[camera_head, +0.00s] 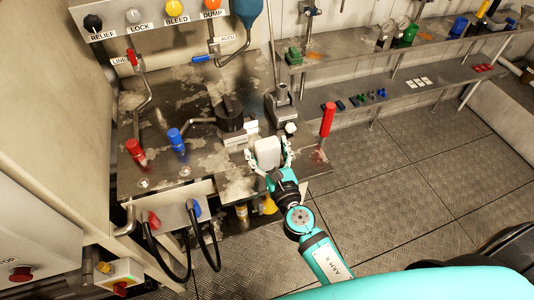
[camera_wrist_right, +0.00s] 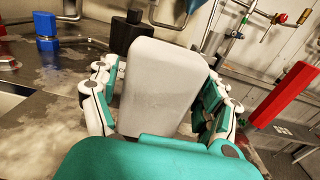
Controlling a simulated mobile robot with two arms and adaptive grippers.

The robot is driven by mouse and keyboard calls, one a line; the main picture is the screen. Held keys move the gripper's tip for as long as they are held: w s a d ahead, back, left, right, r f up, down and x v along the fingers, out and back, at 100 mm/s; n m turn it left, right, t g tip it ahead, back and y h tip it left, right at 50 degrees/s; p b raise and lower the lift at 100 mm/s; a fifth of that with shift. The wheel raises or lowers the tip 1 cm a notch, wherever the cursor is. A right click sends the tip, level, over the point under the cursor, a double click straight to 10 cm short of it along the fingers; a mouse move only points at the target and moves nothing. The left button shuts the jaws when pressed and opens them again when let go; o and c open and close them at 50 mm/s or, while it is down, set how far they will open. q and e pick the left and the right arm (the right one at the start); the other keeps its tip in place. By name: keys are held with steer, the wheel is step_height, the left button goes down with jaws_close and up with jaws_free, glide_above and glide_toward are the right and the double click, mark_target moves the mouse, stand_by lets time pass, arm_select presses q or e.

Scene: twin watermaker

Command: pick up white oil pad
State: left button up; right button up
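The white oil pad (camera_head: 267,152) is a pale block with rounded corners. It stands between the two fingers of my right gripper (camera_head: 269,158), over the metal bench top. In the right wrist view the pad (camera_wrist_right: 160,85) fills the middle, slightly tilted, with a green-padded finger of the gripper (camera_wrist_right: 162,105) close along each side. The fingers look closed on it. The pad's lower end is hidden behind my teal palm, so I cannot tell whether it touches the bench. My left gripper is not in view.
A black round knob (camera_head: 230,113) stands behind the pad, and a red upright handle (camera_head: 327,119) to its right. Blue (camera_head: 176,140) and red (camera_head: 135,150) valves stand to the left. Shelves (camera_head: 440,85) with small parts run at back right. Open floor (camera_head: 400,170) lies to the right.

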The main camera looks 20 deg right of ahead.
mark_target(270, 149)
steer(key=c, duration=0.8)
steer(key=shift+r, duration=0.1)
steer(key=shift+r+p, duration=0.6)
step_height(270, 149, up, 2)
steer(key=shift+r+p, duration=0.15)
steer(key=shift+p, duration=0.85)
steer(key=s+d+r+b, duration=0.1)
steer(key=s+d+b, duration=0.3)
steer(key=s+d, duration=0.6)
steer(key=shift+s+d+r, duration=0.2)
steer(key=shift+s+d, duration=0.15)
steer(key=shift+s, duration=0.65)
